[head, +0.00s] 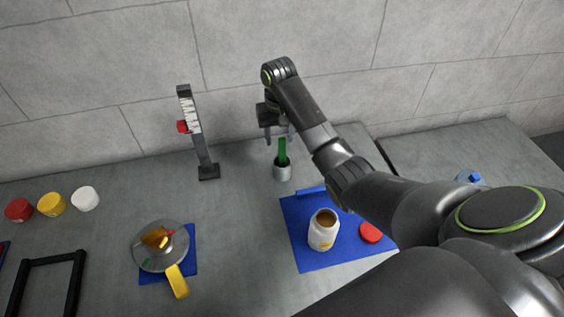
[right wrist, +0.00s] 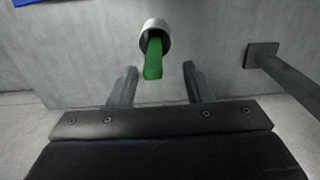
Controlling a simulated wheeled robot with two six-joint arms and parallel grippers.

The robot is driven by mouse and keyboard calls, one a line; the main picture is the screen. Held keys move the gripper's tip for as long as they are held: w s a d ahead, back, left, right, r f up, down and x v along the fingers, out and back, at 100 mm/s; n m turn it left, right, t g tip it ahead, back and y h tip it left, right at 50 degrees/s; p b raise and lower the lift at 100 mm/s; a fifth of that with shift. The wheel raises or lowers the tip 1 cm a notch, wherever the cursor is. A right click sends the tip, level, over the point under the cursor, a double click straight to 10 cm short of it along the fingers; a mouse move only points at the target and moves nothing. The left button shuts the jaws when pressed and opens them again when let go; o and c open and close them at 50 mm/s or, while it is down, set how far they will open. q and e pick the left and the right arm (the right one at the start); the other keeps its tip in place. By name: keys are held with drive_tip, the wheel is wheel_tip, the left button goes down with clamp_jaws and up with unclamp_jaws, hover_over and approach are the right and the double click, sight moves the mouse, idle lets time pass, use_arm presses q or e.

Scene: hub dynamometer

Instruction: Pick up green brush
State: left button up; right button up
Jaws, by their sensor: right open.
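The green brush (head: 282,150) stands upright in a small grey metal cup (head: 282,172) at the back of the table. Its lower part is hidden inside the cup. My right gripper (head: 279,138) is above the cup, its fingers pointing down near the brush's top. In the right wrist view, the brush (right wrist: 153,60) sticks out of the cup (right wrist: 155,33) towards my right gripper (right wrist: 157,74). The fingers are apart, with the brush's end lying between the fingertips and no finger seen touching it. My left gripper is not in view.
A dark upright stand (head: 206,170) with a red slider (head: 183,127) is left of the cup. A blue mat (head: 302,250) holds an open jar (head: 323,232) and a red lid (head: 370,232). A round clear-topped thing (head: 148,258) with a yellow handle sits front left. A wall closes the back.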

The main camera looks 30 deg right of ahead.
drive_tip(key=shift+f, duration=0.65)
drive_tip(key=p, duration=0.2)
hover_over(282, 165)
drive_tip(key=f, duration=0.4)
drive_tip(key=shift+w+d+f, duration=0.25)
drive_tip(key=shift+w+f, duration=0.05)
drive_tip(key=shift+f, duration=0.3)
clamp_jaws()
